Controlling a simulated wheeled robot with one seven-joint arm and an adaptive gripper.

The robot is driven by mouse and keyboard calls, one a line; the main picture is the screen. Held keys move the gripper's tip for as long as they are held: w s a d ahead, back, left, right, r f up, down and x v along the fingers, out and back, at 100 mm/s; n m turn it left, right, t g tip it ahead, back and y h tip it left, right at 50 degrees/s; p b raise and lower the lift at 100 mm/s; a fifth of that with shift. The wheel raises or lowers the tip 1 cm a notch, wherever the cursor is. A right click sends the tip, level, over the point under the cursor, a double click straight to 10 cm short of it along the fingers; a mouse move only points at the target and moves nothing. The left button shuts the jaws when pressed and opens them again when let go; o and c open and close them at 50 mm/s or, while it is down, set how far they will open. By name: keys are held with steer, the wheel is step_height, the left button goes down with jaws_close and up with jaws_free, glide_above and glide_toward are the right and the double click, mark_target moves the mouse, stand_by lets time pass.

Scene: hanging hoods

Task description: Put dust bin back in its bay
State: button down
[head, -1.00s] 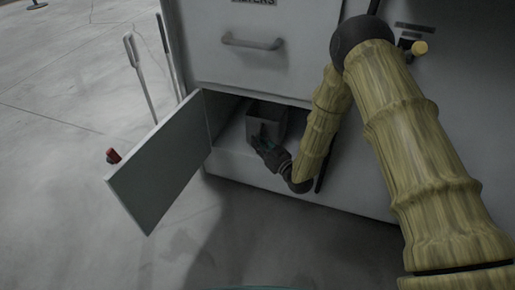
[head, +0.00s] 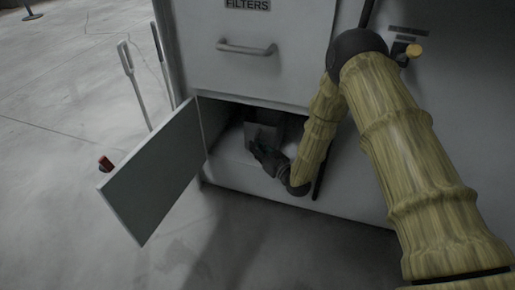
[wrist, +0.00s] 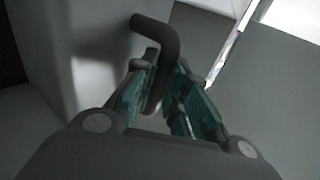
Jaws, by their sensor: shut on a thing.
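The grey dust bin (head: 262,133) sits inside the low open bay of the cabinet, in shadow. In the wrist view the bin (wrist: 80,50) is a pale grey wall at the left with a dark bent handle (wrist: 160,38). My gripper (head: 260,150) is at the bin's front. In the wrist view its teal-padded fingers (wrist: 162,80) are shut around the handle. The bay (head: 228,160) has a pale floor lip. Its door (head: 150,185) stands swung open to the left. The bin's back and far sides are hidden.
A closed drawer labelled FILTERS (head: 250,50) with a bar handle (head: 247,48) is above the bay. A small red object (head: 105,163) shows beyond the door. Pale upright posts (head: 135,85) stand left of the cabinet. The floor in front is clear.

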steer(key=shift+f, duration=0.3)
stand_by(0.5)
steer(key=c, duration=1.3)
jaws_free()
steer(key=shift+c, duration=0.2)
steer(key=shift+s+d, duration=0.1)
steer(key=v, duration=1.1)
steer(key=shift+s+d, duration=0.25)
steer(key=shift+s, duration=0.05)
steer(key=shift+d, duration=0.1)
